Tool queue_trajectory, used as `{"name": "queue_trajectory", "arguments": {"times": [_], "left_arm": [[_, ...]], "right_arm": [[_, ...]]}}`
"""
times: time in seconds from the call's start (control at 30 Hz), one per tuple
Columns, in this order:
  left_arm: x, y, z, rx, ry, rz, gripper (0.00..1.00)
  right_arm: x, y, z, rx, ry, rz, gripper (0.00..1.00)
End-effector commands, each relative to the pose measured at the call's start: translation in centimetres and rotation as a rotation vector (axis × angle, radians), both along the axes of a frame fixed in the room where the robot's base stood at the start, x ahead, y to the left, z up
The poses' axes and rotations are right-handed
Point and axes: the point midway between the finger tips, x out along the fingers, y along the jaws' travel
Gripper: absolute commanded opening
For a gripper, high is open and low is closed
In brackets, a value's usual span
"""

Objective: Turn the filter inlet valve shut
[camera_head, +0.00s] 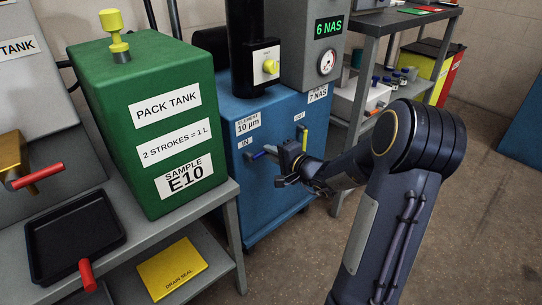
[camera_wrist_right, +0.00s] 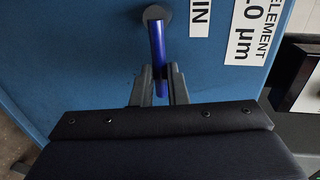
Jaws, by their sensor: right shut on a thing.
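The filter inlet valve has a blue lever (camera_head: 259,155) on the front of the blue filter cabinet (camera_head: 231,167), below the "IN" label. The lever sticks out sideways, near level, from its round pivot toward my gripper. In the wrist view the blue lever (camera_wrist_right: 157,42) runs from the dark round pivot down between my two fingers. My right gripper (camera_head: 273,151) is shut on the lever, and its fingers also show in the wrist view (camera_wrist_right: 158,76). My left gripper is not in view.
A yellow outlet lever (camera_head: 304,138) stands upright close to the right, behind my gripper. The green pack tank (camera_head: 150,122) stands on a grey bench at the left, with a black drip tray (camera_head: 105,246) beside it. Floor at the lower right is clear.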

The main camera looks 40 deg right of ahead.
Motion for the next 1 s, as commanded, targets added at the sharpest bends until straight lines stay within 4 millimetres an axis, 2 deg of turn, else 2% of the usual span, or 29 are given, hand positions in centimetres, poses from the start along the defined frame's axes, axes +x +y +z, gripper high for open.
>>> {"name": "queue_trajectory", "arguments": {"times": [0.2, 0.23, 0.37, 0.73, 1.0], "left_arm": [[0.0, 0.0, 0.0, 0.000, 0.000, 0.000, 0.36], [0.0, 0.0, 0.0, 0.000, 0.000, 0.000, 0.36], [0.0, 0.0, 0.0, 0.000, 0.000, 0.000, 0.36], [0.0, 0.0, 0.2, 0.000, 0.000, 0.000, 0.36], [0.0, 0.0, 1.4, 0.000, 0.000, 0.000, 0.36]], "right_arm": [[0.0, 0.0, 0.0, -0.003, 0.001, 0.000, 0.00], [0.0, 0.0, 0.0, -0.003, 0.001, 0.000, 0.17], [0.0, 0.0, 0.0, -0.002, 0.000, 0.000, 0.34], [-0.6, -0.1, 0.2, -0.002, 0.000, -0.001, 0.35], [-4.9, -0.5, 1.3, -0.002, 0.000, -0.003, 0.35]]}}
